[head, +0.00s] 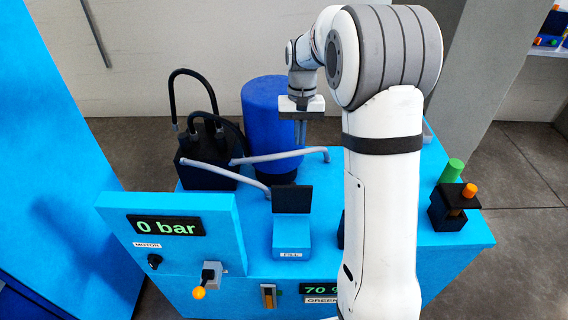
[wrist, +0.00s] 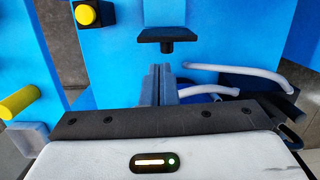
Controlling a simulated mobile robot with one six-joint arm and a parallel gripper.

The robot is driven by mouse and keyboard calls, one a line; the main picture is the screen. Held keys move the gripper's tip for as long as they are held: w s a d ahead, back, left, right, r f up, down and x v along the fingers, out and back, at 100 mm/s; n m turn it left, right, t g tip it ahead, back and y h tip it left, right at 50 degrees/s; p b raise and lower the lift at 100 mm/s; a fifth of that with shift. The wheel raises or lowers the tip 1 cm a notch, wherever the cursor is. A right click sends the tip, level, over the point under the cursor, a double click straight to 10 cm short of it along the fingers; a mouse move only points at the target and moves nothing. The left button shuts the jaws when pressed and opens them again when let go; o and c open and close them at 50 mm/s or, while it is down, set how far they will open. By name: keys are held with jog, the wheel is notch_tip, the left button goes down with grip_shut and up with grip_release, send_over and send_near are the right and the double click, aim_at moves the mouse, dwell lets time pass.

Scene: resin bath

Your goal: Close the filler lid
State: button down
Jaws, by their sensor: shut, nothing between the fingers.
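The filler lid (head: 292,198) is a black square plate. It stands open, roughly upright, at the back of the blue filler box (head: 290,238) with the FILL label. In the wrist view the lid (wrist: 166,35) shows as a dark plate at top centre, beyond the fingertips. My gripper (head: 300,143) is shut and empty, pointing down in front of the dark blue cylinder, behind and above the lid. In the wrist view my gripper (wrist: 161,70) has its fingers together, apart from the lid.
The dark blue cylinder (head: 271,105) and a black block with hoses (head: 200,153) stand at the back. Grey pipes (head: 300,155) run near my gripper. A panel reading 0 bar (head: 166,226) stands left of the filler. A black block with an orange knob (head: 455,208) is at right.

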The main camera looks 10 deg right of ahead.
jog(key=w+f+g, duration=0.2)
jog(key=w+f, duration=0.6)
jog(key=f, duration=0.1)
send_near(292, 196)
jog(key=w+f, duration=0.3)
jog(key=f, duration=0.2)
jog(key=shift+w+d+f+m+b, duration=0.3)
jog(key=shift+d+f+b, duration=0.1)
jog(key=shift+d, duration=0.1)
